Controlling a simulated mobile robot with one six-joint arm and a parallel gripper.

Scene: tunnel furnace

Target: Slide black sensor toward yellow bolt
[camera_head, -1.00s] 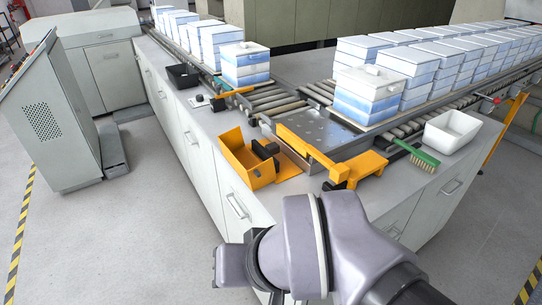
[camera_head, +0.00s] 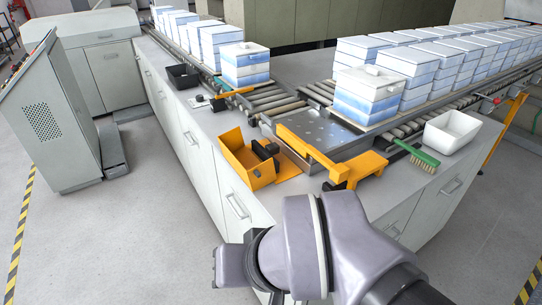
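A black block-shaped part (camera_head: 266,150), which may be the black sensor, sits at the right edge of an open yellow-orange box (camera_head: 240,158) on the grey worktop. A smaller black part (camera_head: 218,104) lies farther back, by a thin orange bar (camera_head: 240,91). I cannot tell for certain which is the sensor. A yellow-orange bar-shaped piece (camera_head: 362,168) lies at the front of the metal transfer plate, with dark parts at its left end. It may be the bolt, but I cannot tell. My arm's grey-purple links fill the bottom; my gripper is not visible.
A black tray (camera_head: 183,76) stands at the back left of the worktop (camera_head: 200,120). A green brush (camera_head: 417,154) and a white bin (camera_head: 450,132) are at the right. Stacked blue-white blocks (camera_head: 368,92) stand on roller conveyors. A grey control cabinet (camera_head: 55,115) stands at left.

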